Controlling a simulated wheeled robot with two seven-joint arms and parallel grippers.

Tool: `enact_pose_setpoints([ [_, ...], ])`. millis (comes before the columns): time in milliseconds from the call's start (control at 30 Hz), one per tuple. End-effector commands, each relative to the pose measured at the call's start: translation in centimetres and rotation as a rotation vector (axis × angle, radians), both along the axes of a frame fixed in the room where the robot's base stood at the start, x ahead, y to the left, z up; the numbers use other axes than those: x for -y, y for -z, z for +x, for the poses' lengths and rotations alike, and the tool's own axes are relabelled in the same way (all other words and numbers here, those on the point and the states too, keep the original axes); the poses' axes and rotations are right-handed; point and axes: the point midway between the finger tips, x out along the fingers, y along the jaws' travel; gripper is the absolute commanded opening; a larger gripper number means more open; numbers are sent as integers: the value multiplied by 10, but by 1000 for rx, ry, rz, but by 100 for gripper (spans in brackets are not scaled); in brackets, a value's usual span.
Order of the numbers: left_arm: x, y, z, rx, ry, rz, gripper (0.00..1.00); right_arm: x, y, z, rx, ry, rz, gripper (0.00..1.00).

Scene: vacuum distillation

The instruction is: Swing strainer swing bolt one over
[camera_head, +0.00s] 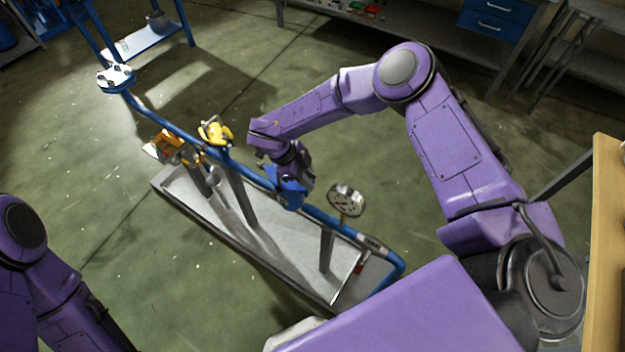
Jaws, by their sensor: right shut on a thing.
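The blue strainer (290,193) sits in the blue pipe line above a grey tray, partly hidden by my right gripper. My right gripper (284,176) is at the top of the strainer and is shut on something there. The swing bolt itself is too small and too covered by the gripper to make out, so I cannot tell its angle. My left arm shows at the lower left edge, but its gripper is out of the picture.
The blue pipe (177,131) runs over the grey tray (280,262). A wooden-edged table (607,250) is at the far right. Open floor lies around the tray.

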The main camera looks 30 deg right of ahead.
Motion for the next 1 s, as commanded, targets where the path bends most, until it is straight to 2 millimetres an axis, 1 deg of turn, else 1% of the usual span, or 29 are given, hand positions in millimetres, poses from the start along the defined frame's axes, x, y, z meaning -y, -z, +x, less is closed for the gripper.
enact_pose_setpoints([
  [33,0,7,0,0,0,0,34,0,4,4,-22,1,-21,0],
  [333,0,24,0,0,0,0,34,-5,3,12,-143,0,-90,0],
  [600,0,27,0,0,0,0,34,-8,1,14,-179,1,-105,0],
  [933,0,27,0,0,0,0,34,-8,1,14,-180,1,-104,0],
  [967,0,27,0,0,0,0,34,-8,1,14,-180,1,-104,29],
  [1000,0,27,0,0,0,0,34,-8,1,14,-180,1,-104,35],
])
